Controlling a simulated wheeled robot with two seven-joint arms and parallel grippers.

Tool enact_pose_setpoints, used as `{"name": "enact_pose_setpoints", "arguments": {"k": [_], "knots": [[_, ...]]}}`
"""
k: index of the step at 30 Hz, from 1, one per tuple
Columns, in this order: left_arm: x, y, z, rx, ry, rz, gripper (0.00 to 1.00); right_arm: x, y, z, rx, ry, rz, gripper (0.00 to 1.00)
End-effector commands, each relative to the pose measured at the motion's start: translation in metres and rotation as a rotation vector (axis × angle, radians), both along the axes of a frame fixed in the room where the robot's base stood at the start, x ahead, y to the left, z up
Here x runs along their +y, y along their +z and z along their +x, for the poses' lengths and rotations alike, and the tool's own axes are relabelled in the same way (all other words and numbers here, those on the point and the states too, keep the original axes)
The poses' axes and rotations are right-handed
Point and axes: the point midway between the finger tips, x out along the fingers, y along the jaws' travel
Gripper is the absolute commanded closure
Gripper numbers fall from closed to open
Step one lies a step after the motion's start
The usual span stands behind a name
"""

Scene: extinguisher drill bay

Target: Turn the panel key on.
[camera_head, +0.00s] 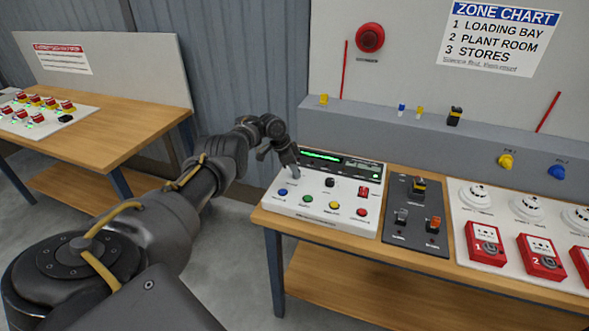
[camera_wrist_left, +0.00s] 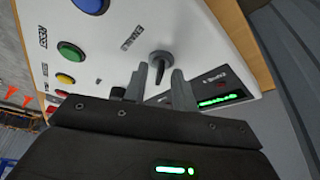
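The white alarm panel (camera_head: 322,213) stands at the left end of the right-hand bench. My left gripper (camera_head: 291,172) points down over its upper left part, left of the green display (camera_head: 321,156), and covers the key there in the head view. In the left wrist view, the grey key (camera_wrist_left: 159,62) stands out from the white panel face. The two grey fingers of my left gripper (camera_wrist_left: 161,82) are open, one on each side of the key in the picture. I cannot tell whether either finger touches it. My right gripper is in neither view.
Blue, green (camera_head: 306,199), yellow and red buttons run along the panel's front. A black knob (camera_head: 329,182) and a red switch (camera_head: 363,192) sit behind them. A dark switch plate (camera_head: 415,236) and red call points (camera_head: 485,243) lie to the right. A grey ledge (camera_head: 400,128) runs behind.

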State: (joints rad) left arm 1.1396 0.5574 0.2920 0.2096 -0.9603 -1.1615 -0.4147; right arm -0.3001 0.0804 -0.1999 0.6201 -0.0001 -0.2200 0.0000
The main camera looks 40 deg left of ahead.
Motion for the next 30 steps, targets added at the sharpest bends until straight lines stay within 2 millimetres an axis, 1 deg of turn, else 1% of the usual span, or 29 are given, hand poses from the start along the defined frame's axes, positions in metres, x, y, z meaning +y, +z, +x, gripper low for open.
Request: {"name": "enact_pose_setpoints", "arguments": {"k": [2, 5, 9, 15, 18, 21, 25, 30], "knots": [[0.000, 0.001, 0.000, 0.000, 0.000, 0.000, 0.73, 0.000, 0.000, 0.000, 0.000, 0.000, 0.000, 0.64], [0.002, 0.007, -0.001, -0.002, 0.002, 0.000, 0.73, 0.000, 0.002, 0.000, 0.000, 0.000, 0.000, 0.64], [0.008, 0.028, -0.008, -0.002, 0.000, 0.002, 0.73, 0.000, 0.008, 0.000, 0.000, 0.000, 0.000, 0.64], [0.019, 0.064, -0.019, -0.003, 0.001, 0.001, 0.73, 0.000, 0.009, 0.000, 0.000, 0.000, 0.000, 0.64], [0.023, 0.079, -0.024, -0.003, 0.001, 0.001, 0.73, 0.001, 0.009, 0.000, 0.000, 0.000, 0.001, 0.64], [0.026, 0.090, -0.027, -0.001, 0.001, 0.000, 0.73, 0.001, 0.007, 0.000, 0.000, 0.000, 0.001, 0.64], [0.028, 0.098, -0.030, 0.000, 0.001, 0.000, 0.73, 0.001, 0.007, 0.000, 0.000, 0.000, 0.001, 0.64], [0.028, 0.100, -0.031, 0.001, 0.000, 0.000, 0.73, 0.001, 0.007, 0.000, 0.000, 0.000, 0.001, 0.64]]}}
